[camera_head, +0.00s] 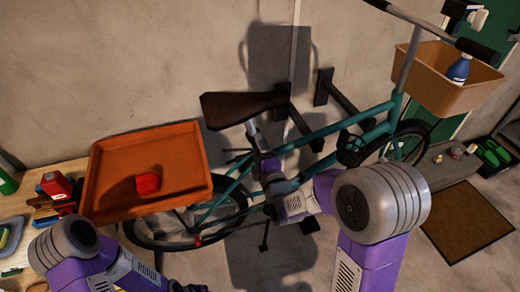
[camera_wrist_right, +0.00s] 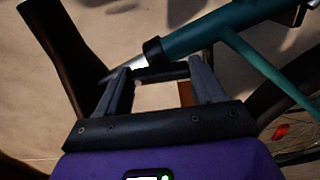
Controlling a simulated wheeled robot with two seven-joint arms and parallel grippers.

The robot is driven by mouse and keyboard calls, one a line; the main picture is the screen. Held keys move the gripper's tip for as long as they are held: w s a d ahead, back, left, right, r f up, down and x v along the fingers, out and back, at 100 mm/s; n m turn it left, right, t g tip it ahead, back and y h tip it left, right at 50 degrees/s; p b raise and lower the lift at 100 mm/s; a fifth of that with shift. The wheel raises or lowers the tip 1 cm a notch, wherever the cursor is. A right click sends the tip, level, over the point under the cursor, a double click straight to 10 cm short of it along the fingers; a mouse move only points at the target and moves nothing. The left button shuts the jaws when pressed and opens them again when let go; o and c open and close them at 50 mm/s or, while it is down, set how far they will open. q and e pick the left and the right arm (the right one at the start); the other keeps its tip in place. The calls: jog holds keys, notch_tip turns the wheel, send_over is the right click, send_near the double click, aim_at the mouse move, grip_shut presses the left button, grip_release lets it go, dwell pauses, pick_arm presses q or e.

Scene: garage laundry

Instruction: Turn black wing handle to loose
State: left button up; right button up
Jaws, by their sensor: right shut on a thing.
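A teal bicycle (camera_head: 330,130) stands by the wall with a dark brown saddle (camera_head: 240,106) on a silver seat post (camera_head: 252,132). My right gripper (camera_head: 262,152) is at the seat clamp just under the saddle. In the right wrist view, its two fingers (camera_wrist_right: 163,75) are on either side of a dark bar, which seems to be the black wing handle (camera_wrist_right: 172,73). The handle lies beside the black collar (camera_wrist_right: 153,50) at the top of the teal frame tube. The gripper hides the handle in the head view. My left arm is low at the left; its fingers are out of frame.
An orange tray (camera_head: 150,204) with a red item (camera_head: 147,183) sits over the rear wheel. A wooden bench (camera_head: 18,206) with tools is at the left. A front basket (camera_head: 447,80) holds a blue bottle (camera_head: 459,69). A brown mat (camera_head: 466,222) lies at the right.

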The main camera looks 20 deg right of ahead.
jog(key=shift+n, duration=0.3)
jog(key=o, duration=1)
jog(key=shift+o, duration=0.2)
jog(key=shift+s, duration=0.1)
